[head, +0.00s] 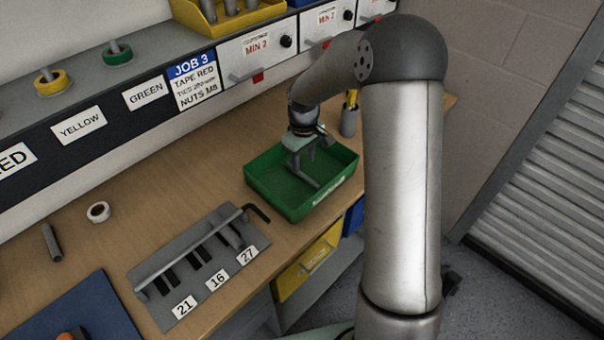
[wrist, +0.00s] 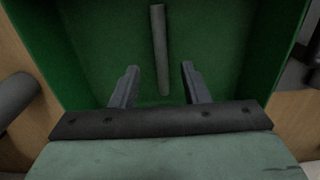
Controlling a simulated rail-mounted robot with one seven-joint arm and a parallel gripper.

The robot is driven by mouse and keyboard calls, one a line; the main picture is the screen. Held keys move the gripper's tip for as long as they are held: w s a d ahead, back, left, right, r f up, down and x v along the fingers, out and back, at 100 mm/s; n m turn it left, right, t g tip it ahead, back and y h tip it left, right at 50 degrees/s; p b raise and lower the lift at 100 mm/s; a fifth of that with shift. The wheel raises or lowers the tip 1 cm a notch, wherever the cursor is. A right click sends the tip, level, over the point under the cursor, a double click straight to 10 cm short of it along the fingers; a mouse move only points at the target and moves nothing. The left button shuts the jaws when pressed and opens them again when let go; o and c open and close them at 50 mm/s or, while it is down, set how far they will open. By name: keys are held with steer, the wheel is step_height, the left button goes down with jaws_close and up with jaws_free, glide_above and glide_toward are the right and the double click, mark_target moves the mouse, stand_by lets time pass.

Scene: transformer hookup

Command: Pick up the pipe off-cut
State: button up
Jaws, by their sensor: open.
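A thin grey rod (wrist: 160,50), which looks like the pipe off-cut, lies in the green tray (wrist: 95,55) in the wrist view. My gripper (wrist: 160,67) is open and empty, its two fingers apart with the rod's near end showing between and beyond them. I cannot tell the height between fingers and rod. In the head view my gripper (head: 310,172) hangs over the green tray (head: 266,180), and the rod there is hard to tell from the fingers. Another short dark grey cylinder (head: 52,242) lies on the bench at the far left.
A grey rack (head: 185,285) with a long hex key and labels 21, 16, 27 lies left of the tray. A white tape roll (head: 98,212) and a blue mat (head: 85,310) are further left.

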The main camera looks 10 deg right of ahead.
mark_target(302, 173)
steer(key=shift+w+a+f+p, duration=0.1)
steer(key=shift+f+p, duration=0.35)
steer(key=shift+f, duration=0.85)
steer(key=shift+w+a+f+p, duration=0.1)
steer(key=shift+f+p, duration=0.3)
steer(key=shift+f, duration=0.9)
jaws_close()
